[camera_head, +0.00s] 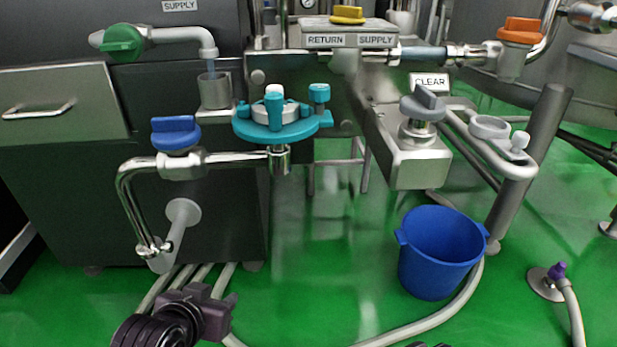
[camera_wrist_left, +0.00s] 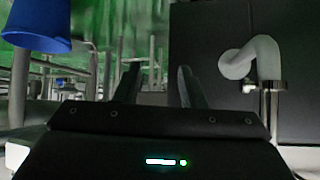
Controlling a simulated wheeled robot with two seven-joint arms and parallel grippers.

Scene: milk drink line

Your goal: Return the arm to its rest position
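My left arm comes in at the bottom left of the head view, and its dark left gripper (camera_head: 224,312) hangs low, in front of the pale hoses and below the blue-handled valve. In the left wrist view the two dark fingers of the left gripper (camera_wrist_left: 158,74) stand apart with nothing between them. The gripper touches nothing that I can see. Small dark tips show at the bottom edge of the head view, right of centre; they may be my right gripper, but too little shows to tell its state.
A blue-handled valve (camera_head: 176,134) on a bent steel pipe and a white elbow pipe (camera_head: 182,226) stand near the left gripper. A teal clamp (camera_head: 276,120) sits at the centre. A blue bucket (camera_head: 440,255) stands right on the green floor. Central floor is mostly clear.

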